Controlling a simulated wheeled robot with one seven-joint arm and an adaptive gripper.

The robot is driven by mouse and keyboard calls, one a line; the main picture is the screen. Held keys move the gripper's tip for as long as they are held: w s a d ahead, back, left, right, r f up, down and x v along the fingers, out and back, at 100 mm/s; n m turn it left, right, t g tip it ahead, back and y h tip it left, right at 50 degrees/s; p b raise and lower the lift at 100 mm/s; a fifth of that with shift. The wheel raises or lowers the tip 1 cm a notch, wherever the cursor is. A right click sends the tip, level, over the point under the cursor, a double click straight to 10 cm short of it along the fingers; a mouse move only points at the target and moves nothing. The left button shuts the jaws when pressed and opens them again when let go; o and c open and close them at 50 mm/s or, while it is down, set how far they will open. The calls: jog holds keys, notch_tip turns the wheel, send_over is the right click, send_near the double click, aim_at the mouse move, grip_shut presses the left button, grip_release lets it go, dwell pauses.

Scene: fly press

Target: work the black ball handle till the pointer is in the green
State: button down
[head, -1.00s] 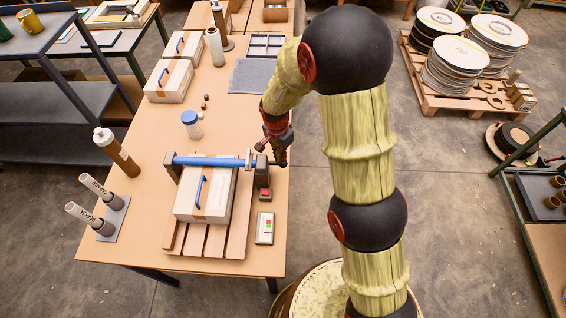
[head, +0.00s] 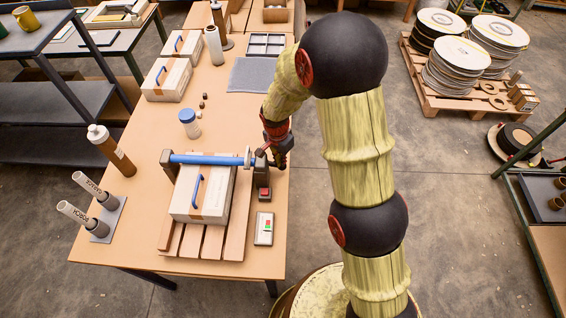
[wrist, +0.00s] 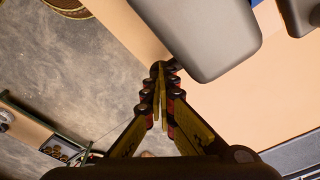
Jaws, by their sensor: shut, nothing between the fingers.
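The press stands on the table, with a blue bar (head: 205,160) across it between two grey posts and a thin disc (head: 247,158) near its right end. The disc is almost edge-on, so I cannot read a pointer or a green zone. My gripper (head: 279,164) is at the right end of the bar, beside the right post (head: 263,175). In the wrist view my gripper (wrist: 164,72) is shut and empty, its tips close to a dark part beside a grey block (wrist: 205,35). I cannot tell the black ball handle from the dark fingertips in either view.
Under the bar a cardboard box (head: 214,203) with a blue handle lies on wooden slats (head: 235,235). A small control box (head: 264,228) is to the right.

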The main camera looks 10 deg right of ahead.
jog(key=shift+s+f, duration=0.1)
jog(key=shift+f, duration=0.05)
jog(key=shift+s+a+r, duration=0.2)
jog(key=shift+s+a, duration=0.2)
jog(key=shift+a, duration=0.1)
jog(key=shift+s+a+r, duration=0.15)
jog(key=shift+s+a, duration=0.25)
jog(key=shift+a, duration=0.05)
jog(key=shift+s+d, duration=0.1)
notch_tip(320, 180, up, 8)
jog(key=shift+a+r, duration=0.15)
jog(key=shift+a, duration=0.05)
jog(key=shift+r, duration=0.1)
dwell(1.3)
